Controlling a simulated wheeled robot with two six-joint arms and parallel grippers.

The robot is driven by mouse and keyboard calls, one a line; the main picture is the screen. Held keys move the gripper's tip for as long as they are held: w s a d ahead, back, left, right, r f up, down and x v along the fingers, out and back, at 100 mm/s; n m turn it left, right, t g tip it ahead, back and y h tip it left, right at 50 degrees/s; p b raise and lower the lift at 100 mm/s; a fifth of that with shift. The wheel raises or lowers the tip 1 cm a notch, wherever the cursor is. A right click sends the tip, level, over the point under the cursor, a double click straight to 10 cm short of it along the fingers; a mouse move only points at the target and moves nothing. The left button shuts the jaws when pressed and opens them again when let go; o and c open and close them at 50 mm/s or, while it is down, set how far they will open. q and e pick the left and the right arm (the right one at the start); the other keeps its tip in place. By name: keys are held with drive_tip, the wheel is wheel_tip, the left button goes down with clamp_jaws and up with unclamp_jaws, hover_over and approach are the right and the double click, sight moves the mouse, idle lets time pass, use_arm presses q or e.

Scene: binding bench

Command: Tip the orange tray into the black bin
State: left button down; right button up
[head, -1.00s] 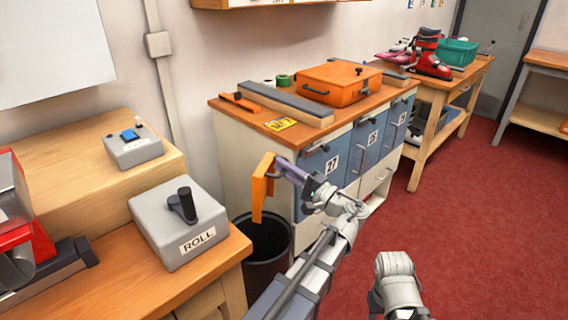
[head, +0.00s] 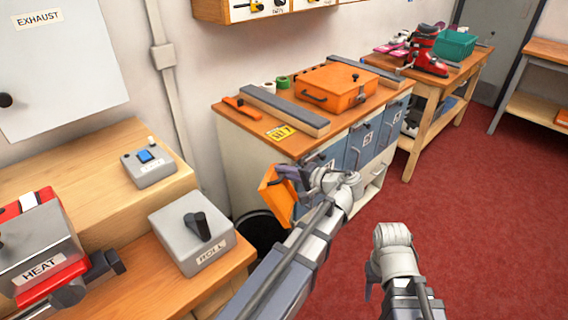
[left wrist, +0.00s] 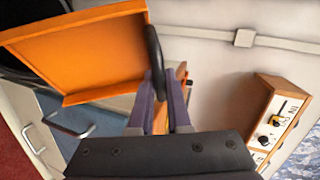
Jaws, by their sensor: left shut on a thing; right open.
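The orange tray (head: 274,196) is held tilted steeply beside and partly above the black bin (head: 262,232), in front of the cabinet. A black oval part stands between the left fingers (left wrist: 158,84) there. The bin's opening is mostly hidden by the tray and my left arm; its contents are not visible. My right gripper (head: 371,284) is open and empty, low over the red floor.
A wooden bench at left holds a grey ROLL box (head: 192,234), a box with a blue switch (head: 148,163) and a red HEAT press (head: 42,250). The cabinet top (head: 290,145) carries an orange case (head: 338,90) and grey bars. Red floor (head: 450,200) is clear at right.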

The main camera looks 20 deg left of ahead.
use_arm(q)
wheel_tip(320, 180, up, 6)
drive_tip(key=n+h+p, duration=0.1)
drive_tip(key=h+p, duration=0.4)
drive_tip(key=p, duration=0.4)
drive_tip(key=n+h+p, duration=0.1)
drive_tip(key=h+p, duration=0.4)
drive_tip(key=p, duration=0.3)
drive_tip(key=shift+a+n+p, duration=0.1)
drive_tip(key=shift+n+p, duration=0.2)
drive_tip(key=shift+p, duration=0.05)
drive_tip(key=shift+r+h+p, duration=0.2)
drive_tip(key=shift+h+p, duration=0.2)
drive_tip(key=shift+h, duration=0.2)
